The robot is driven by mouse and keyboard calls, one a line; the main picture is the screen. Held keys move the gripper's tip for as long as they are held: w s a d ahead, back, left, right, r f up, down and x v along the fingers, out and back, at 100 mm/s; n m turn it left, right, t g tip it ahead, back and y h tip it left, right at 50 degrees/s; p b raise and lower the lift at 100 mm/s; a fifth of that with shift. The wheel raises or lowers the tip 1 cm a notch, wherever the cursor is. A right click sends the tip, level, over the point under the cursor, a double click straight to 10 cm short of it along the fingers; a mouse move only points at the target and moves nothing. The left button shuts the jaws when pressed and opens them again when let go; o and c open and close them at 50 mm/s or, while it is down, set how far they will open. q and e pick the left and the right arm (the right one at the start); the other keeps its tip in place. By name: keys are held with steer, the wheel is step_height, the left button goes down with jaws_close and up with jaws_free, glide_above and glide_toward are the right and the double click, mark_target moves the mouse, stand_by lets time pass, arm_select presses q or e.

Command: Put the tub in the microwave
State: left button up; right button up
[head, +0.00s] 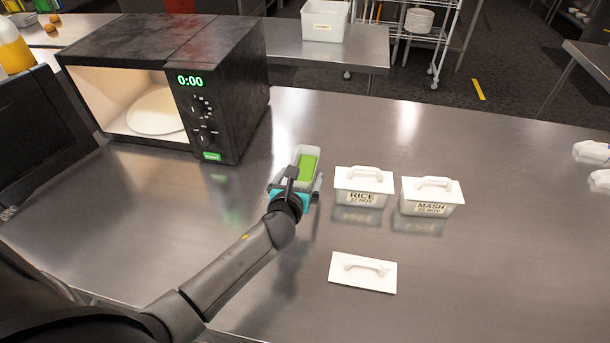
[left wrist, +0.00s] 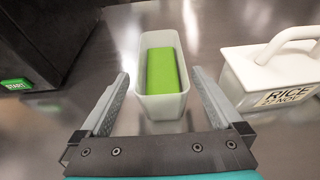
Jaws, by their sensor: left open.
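An open white tub (head: 304,153) with a green block inside stands on the steel counter, right of the microwave. It also shows in the left wrist view (left wrist: 160,102), upright. My left gripper (head: 295,181) is open at the tub's near end, with one finger on each side; contact is not clear. The microwave (head: 219,95) stands at the left with its front open and a white plate (head: 158,112) inside. Its dark side and green start button (left wrist: 15,85) show in the left wrist view. My right gripper is not recognisable in either view.
Lidded tubs marked rice (head: 363,190) and mash (head: 430,198) stand right of the open tub. A loose white lid (head: 362,277) lies nearer. White objects (head: 591,152) sit at the right edge. A dark panel (head: 40,135) stands left of the microwave opening.

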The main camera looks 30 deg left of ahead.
mark_target(307, 163)
arm_select(q)
steer(key=shift+r+b+x, duration=0.1)
steer(key=shift+b+x, duration=0.25)
steer(key=shift+x, duration=0.85)
steer(key=shift+r+b+x, duration=0.15)
steer(key=shift+b+x, duration=0.15)
steer(key=shift+x, duration=0.95)
jaws_close()
